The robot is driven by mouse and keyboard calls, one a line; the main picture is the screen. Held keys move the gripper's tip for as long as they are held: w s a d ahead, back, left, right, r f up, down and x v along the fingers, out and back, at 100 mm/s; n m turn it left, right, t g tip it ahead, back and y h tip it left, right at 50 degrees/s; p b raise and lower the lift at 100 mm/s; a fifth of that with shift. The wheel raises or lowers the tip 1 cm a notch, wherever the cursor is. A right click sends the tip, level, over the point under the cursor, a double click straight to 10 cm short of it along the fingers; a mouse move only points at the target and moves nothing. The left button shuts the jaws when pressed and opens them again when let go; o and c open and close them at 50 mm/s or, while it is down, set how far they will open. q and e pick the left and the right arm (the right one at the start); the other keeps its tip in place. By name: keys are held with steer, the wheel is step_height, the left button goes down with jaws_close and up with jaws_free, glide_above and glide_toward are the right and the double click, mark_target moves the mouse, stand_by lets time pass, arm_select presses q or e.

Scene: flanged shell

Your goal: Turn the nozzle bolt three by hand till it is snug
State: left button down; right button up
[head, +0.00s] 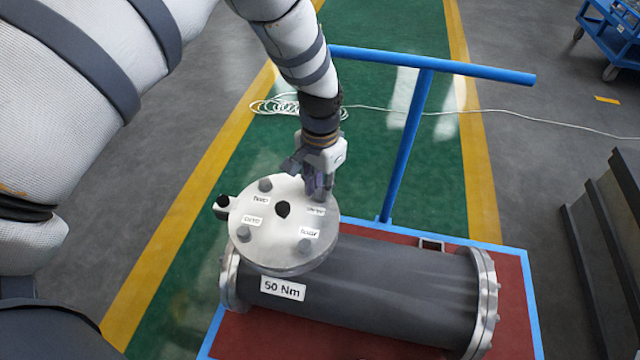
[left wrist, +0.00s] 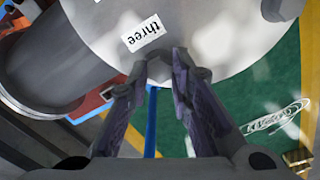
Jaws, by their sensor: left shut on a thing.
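The nozzle flange (head: 275,255) is a round pale disc with a dark centre hole, on top of a dark grey shell (head: 390,290). The label "three" (head: 315,210) sits by the flange's far right edge and also shows in the left wrist view (left wrist: 143,34). My left gripper (head: 318,192) points down at that edge. In the left wrist view its fingertips (left wrist: 162,68) are closed in on the grey head of bolt three (left wrist: 159,69), which is partly hidden between them. My right gripper is in neither view.
Other bolts stand on the flange at the back left (head: 265,185), front left (head: 243,233) and front right (head: 304,246). The shell lies on a red-topped cart with a blue rim (head: 533,315). A blue handle (head: 430,62) rises behind it. Dark steps (head: 610,220) stand at right.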

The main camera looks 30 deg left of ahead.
mark_target(320, 192)
arm_select(q)
steer(key=shift+w+r, duration=0.15)
steer(key=shift+r, duration=0.1)
steer(key=c, duration=1.7)
jaws_free()
steer(key=shift+o, duration=1.3)
steer(key=shift+f, duration=0.1)
step_height(320, 192, up, 12)
